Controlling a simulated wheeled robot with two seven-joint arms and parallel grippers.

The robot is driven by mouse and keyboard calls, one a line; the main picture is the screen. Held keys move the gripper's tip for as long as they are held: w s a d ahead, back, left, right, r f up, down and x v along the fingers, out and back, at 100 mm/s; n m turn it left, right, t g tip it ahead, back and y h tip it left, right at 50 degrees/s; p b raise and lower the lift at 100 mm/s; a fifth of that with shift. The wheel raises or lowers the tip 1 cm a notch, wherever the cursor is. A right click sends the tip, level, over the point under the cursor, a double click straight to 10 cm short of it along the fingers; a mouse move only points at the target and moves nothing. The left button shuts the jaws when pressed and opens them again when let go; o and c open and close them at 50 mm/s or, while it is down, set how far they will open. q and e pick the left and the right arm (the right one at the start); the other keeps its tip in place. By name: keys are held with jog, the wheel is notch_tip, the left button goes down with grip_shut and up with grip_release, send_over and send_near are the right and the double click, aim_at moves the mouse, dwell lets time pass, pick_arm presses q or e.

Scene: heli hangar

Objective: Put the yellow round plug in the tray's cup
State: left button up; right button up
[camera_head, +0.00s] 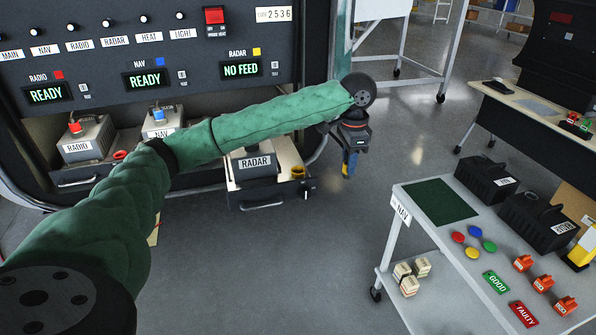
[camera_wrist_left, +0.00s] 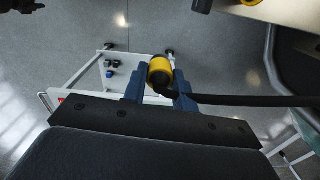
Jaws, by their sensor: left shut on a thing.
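My left gripper (camera_head: 349,165) hangs at the end of the green-sleeved arm, over the floor to the right of the RADAR tray (camera_head: 264,199). In the left wrist view its blue fingers are shut on the yellow round plug (camera_wrist_left: 160,71), with a black cable running off to the right. In the head view the plug is mostly hidden by the fingers. My right gripper is not in view.
The RADAR unit (camera_head: 255,164) stands on the pulled-out tray, partly behind my arm. The panel (camera_head: 150,50) rises above, its RADAR display reading NO FEED. A white cart (camera_head: 412,190) with several coloured parts stands at the right. Open floor lies between cart and tray.

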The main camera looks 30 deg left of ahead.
pick_arm(q)
jog(key=a+r+m, duration=0.4)
jog(key=r, duration=0.2)
jog(key=a+f+p, duration=0.1)
jog(key=a+f, duration=0.1)
jog(key=a, duration=0.1)
jog(key=a+f+p, duration=0.2)
jog(key=a, duration=0.2)
jog(key=a+f+p, duration=0.2)
jog(key=a, duration=0.2)
jog(key=shift+s+a+f, duration=0.2)
jog(key=shift+s+f, duration=0.05)
jog(key=shift+s, duration=0.15)
jog(key=shift+f+p, duration=0.8)
jog(key=shift+f, duration=1.35)
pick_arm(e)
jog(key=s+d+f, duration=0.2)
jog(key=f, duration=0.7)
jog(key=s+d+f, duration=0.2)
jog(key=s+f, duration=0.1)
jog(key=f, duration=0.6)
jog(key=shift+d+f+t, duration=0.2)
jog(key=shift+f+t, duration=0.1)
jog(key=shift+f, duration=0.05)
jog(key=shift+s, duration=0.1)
